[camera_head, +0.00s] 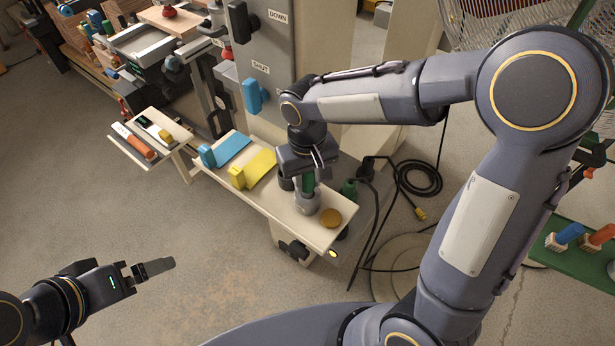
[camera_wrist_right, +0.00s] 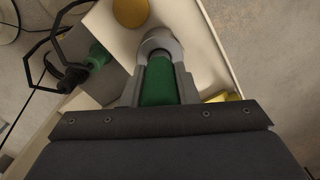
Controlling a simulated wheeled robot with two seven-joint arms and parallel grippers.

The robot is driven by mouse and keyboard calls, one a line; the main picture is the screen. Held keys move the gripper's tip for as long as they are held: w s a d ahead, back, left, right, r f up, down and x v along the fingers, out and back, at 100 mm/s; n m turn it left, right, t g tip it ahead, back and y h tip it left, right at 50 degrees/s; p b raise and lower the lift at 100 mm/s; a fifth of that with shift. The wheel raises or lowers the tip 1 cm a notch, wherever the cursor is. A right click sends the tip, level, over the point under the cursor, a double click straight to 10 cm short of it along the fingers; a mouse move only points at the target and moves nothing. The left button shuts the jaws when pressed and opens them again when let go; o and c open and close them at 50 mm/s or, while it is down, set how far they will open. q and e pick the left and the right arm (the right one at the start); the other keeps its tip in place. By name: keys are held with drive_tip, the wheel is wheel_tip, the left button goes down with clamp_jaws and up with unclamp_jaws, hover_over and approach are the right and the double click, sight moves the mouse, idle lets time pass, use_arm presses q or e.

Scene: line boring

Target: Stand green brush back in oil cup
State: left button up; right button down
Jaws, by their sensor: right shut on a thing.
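My right gripper (camera_head: 308,177) is shut on the green brush (camera_head: 308,183) and points down at the pale shelf. In the right wrist view the green handle (camera_wrist_right: 158,82) lies between the two fingers. The grey oil cup (camera_head: 306,204) stands on the shelf directly below the gripper, and its rim (camera_wrist_right: 157,37) shows around the brush's far end. The brush's lower end is hidden, so I cannot tell how deep it sits in the cup. My left gripper (camera_head: 155,269) is empty over the floor at lower left; its jaw gap is unclear.
An orange-brown round thing (camera_head: 331,218) sits beside the cup at the shelf's end. Yellow (camera_head: 258,168) and blue (camera_head: 230,150) pieces lie further left on the shelf (camera_head: 270,203). A green-topped thing (camera_head: 349,188) and black cable are to the right.

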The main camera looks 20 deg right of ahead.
drive_tip(key=shift+f, duration=0.3)
unclamp_jaws()
idle(0.6)
drive_tip(key=shift+r, duration=0.2)
drive_tip(key=shift+r+p, duration=3.55)
drive_tip(key=shift+r, duration=0.85)
